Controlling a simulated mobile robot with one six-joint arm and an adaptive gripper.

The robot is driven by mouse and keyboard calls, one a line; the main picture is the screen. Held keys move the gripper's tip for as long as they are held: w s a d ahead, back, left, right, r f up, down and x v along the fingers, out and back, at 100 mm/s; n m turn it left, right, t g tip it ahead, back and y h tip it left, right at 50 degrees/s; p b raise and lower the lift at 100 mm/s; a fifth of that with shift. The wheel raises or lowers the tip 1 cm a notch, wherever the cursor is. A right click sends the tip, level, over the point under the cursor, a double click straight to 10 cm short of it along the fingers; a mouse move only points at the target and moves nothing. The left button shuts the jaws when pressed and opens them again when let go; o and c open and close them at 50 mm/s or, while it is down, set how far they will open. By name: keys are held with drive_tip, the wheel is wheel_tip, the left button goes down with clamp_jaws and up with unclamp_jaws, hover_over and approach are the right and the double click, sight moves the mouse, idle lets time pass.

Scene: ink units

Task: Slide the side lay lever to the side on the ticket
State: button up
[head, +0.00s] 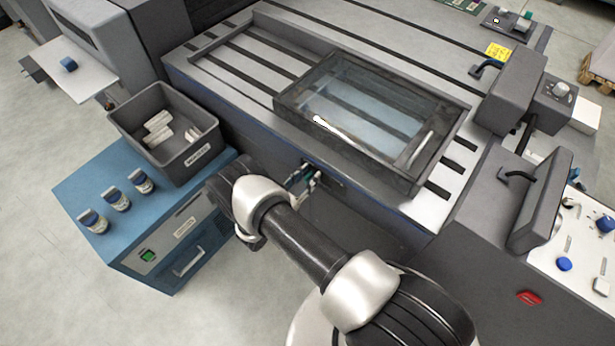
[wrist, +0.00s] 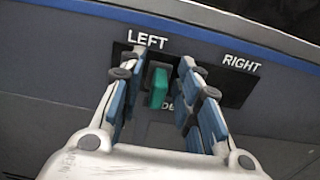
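The side lay lever (wrist: 158,88) is a green knob on a dark slotted plate (wrist: 232,85) on the press side. The plate reads LEFT and RIGHT, and the lever is at the LEFT end. My gripper (wrist: 163,64) has its fingers apart, one on each side of the lever; I cannot tell whether either touches it. In the head view my gripper (head: 306,180) is at the press's front face, and I cannot make out the lever clearly there. A yellow note (head: 498,51), possibly the ticket, is on the press at upper right; its writing is too small to read.
A blue cabinet (head: 165,240) with several small bottles and a grey bin (head: 155,97) stands left of my arm. A glass-topped guard (head: 370,105) lies on the press bed above my gripper. A control panel (head: 590,235) is at the right.

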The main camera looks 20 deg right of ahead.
sight(334, 183)
clamp_jaws()
idle(0.3)
drive_tip(key=s+d, duration=0.1)
drive_tip(key=s, duration=0.1)
drive_tip(key=s+d+p, duration=0.1)
drive_tip(key=s+d, duration=0.2)
drive_tip(key=s, duration=0.1)
drive_tip(key=shift+s+d, duration=0.1)
drive_tip(key=shift+d, duration=0.15)
drive_tip(key=shift+o, duration=0.4)
unclamp_jaws()
drive_tip(key=shift+a, duration=0.1)
drive_tip(key=v, duration=1.2)
